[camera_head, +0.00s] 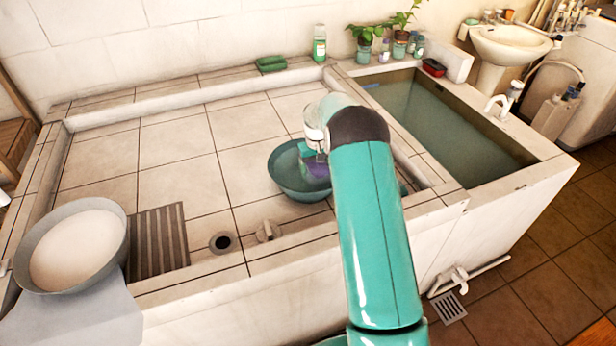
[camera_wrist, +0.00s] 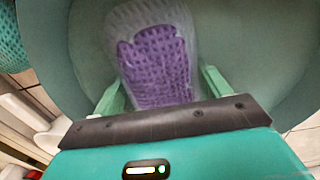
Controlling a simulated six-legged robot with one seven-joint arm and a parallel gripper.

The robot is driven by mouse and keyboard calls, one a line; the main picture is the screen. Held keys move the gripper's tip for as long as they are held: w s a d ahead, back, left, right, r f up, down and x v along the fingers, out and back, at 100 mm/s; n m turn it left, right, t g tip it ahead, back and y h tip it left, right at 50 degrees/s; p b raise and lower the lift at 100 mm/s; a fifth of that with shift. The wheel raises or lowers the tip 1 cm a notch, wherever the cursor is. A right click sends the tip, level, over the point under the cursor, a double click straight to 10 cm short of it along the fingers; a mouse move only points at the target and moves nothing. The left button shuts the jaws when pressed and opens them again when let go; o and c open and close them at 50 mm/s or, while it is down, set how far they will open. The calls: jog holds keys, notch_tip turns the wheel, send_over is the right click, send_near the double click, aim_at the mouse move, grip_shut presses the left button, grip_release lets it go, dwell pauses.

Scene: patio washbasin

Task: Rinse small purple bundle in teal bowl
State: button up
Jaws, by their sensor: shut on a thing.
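The teal bowl (camera_head: 283,178) stands on the tiled basin floor, right of the middle in the head view. The small purple bundle (camera_head: 318,171) shows at the bowl's right side, below my wrist. In the wrist view the purple bundle (camera_wrist: 158,62) has a bumpy, woven-looking surface inside a pale, translucent cover. My gripper (camera_wrist: 160,95) is shut on the bundle, with a pale green finger on each side of it. The wall of the teal bowl (camera_wrist: 245,70) surrounds them in the wrist view. The bundle's lower end is hidden behind the dark gripper edge.
A grey bowl with pale contents (camera_head: 125,232) sits at the left front beside a ribbed board (camera_head: 158,240). A drain hole (camera_head: 222,242) lies in the basin floor. A water-filled trough (camera_head: 440,120) is at the right. Bottles and potted plants (camera_head: 366,48) line the back ledge.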

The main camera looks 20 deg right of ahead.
aim_at(308, 169)
jog(key=shift+w+a, duration=0.15)
jog(key=shift+a, duration=2.9)
jog(key=shift+d, duration=1.5)
notch_tip(308, 169, up, 12)
jog(key=shift+r, duration=0.25)
jog(key=shift+s, duration=0.2)
